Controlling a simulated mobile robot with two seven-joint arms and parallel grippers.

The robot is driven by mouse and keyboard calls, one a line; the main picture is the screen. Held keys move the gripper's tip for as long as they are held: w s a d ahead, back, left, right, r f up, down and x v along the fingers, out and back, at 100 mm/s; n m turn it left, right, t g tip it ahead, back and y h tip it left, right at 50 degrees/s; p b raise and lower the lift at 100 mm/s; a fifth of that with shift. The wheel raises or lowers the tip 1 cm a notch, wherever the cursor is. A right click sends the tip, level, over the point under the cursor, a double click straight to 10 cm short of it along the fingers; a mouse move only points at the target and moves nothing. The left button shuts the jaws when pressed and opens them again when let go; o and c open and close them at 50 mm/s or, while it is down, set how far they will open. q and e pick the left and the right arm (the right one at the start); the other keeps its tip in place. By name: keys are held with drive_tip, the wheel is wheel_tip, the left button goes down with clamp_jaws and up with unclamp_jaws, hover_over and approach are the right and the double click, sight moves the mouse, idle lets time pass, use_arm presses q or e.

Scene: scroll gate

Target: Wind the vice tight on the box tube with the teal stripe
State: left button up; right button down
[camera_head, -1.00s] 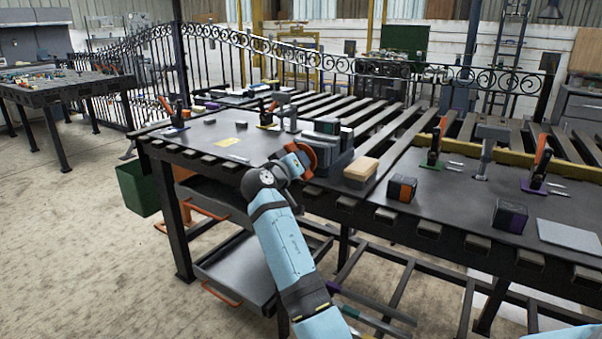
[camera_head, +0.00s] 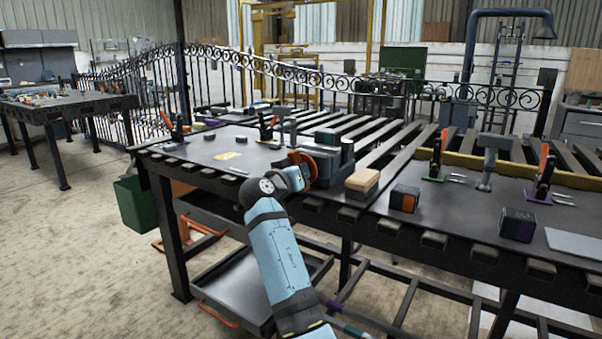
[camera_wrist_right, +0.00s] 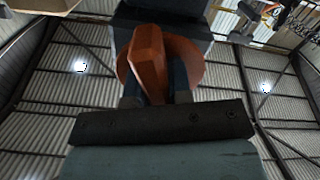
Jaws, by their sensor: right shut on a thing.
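The vice (camera_head: 340,166) stands at the front edge of the workbench, with a dark block-like piece (camera_head: 326,137) at its jaws. I cannot make out a teal stripe on it, nor any gap at the jaws. The vice's orange handwheel (camera_head: 306,162) faces my right arm. My right gripper (camera_head: 297,172) is at the wheel. In the right wrist view the gripper (camera_wrist_right: 155,95) is shut on the wheel's orange handle (camera_wrist_right: 149,58), with the orange wheel rim behind it. My left gripper is not in view.
A tan-topped block (camera_head: 362,182) sits just right of the vice. An orange-striped box tube (camera_head: 404,198) and a purple-striped one (camera_head: 517,225) stand further right. Upright clamps (camera_head: 543,180) and a grey plate (camera_head: 575,243) are on the bench. A green bin (camera_head: 136,203) hangs at left.

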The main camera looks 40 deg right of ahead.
drive_tip(key=shift+a, duration=0.1)
drive_tip(key=c, duration=1)
unclamp_jaws()
drive_tip(key=shift+c, duration=0.2)
use_arm(q)
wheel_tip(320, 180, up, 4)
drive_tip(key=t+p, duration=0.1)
drive_tip(key=p, duration=0.2)
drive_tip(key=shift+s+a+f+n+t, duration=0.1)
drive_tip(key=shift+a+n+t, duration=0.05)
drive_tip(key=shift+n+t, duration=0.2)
use_arm(e)
drive_tip(key=v, duration=1.4)
